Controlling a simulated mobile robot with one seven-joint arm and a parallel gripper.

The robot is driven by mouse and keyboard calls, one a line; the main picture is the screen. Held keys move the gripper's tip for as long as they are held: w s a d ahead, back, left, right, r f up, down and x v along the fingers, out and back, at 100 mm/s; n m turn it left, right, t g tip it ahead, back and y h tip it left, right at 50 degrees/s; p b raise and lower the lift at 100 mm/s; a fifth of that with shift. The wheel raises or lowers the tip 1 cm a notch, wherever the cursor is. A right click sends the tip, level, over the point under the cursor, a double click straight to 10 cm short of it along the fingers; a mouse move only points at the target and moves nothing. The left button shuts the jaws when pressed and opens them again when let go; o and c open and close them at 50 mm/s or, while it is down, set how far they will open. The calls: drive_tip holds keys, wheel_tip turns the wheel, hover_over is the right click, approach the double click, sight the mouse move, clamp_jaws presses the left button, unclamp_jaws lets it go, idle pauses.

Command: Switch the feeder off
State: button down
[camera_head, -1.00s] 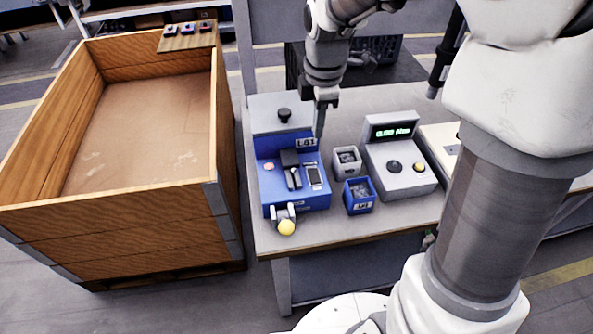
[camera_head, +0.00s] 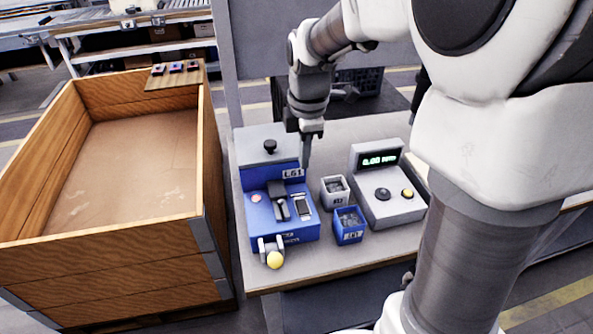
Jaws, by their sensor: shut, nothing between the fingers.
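The feeder is most likely the blue machine (camera_head: 257,229) labelled "LG1" on the table. It has a grey lid (camera_head: 252,151) with a black knob, a pinkish round button (camera_head: 256,197), black raised blocks and a dark rectangular part (camera_head: 301,207) on its top face. A yellow ball (camera_head: 275,260) sits on a bracket at its front. Which part is the switch I cannot tell. My gripper (camera_head: 306,163) points down, shut and empty, beside the label at the machine's right rear. Whether its tip touches the machine is unclear.
A grey bin (camera_head: 335,199) and a blue bin (camera_head: 349,238) with small parts stand right of the machine. Beyond them is a grey console (camera_head: 390,207) with a lit display, a black knob and a yellow button. A large wooden crate (camera_head: 110,265) stands left of the table (camera_head: 362,262).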

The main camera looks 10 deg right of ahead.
sight(301, 203)
drive_tip(key=f, duration=0.4)
drive_tip(key=w+f+b, duration=0.1)
drive_tip(key=f, duration=0.4)
drive_tip(key=f+b, duration=0.1)
drive_tip(key=f, duration=0.3)
drive_tip(key=shift+w+f, duration=0.3)
drive_tip(key=shift+f, duration=0.1)
drive_tip(key=shift+w+f, duration=0.1)
drive_tip(key=shift+f, duration=0.05)
drive_tip(key=shift+s, duration=0.2)
